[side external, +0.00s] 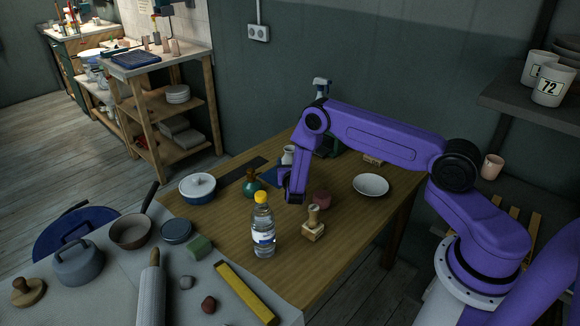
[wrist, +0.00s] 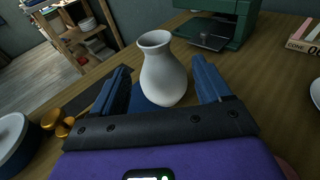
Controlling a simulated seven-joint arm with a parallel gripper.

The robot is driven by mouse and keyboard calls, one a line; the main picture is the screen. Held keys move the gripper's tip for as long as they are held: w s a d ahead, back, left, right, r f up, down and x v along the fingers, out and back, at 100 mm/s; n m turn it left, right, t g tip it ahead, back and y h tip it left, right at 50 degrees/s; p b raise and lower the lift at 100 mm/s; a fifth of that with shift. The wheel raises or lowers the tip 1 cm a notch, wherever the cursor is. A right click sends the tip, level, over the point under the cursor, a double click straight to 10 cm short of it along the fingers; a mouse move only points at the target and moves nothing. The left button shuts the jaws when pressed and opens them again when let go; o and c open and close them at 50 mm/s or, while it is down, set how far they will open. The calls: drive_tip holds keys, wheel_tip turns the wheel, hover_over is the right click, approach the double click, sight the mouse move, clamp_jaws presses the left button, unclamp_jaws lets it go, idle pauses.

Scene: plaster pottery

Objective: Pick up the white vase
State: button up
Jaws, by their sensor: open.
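The white vase (wrist: 163,75) stands upright on the wooden table in the wrist view, with a flared rim and rounded body. In the side external view, the vase (side external: 288,155) is partly hidden behind my gripper. My gripper (wrist: 160,82) is open, with one blue finger to the left of the vase and one to the right in the wrist view. In the side external view, my gripper (side external: 294,196) hangs low over the table in front of the vase. I cannot tell whether the fingers touch it.
A dark green machine (wrist: 215,22) stands behind the vase.

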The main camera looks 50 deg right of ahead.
sight(291, 156)
drive_tip(key=x, duration=0.3)
drive_tip(key=shift+w+d, duration=0.2)
drive_tip(key=shift+d, duration=0.05)
drive_tip(key=shift+w+r+x, duration=0.1)
drive_tip(key=shift+r+x, duration=0.1)
drive_tip(key=shift+x, duration=1.15)
drive_tip(key=shift+w+r+x, duration=0.1)
drive_tip(key=shift+r+x, duration=0.15)
drive_tip(key=shift+x, duration=1.05)
drive_tip(key=shift+a, duration=0.1)
drive_tip(key=c, duration=1.3)
clamp_jaws()
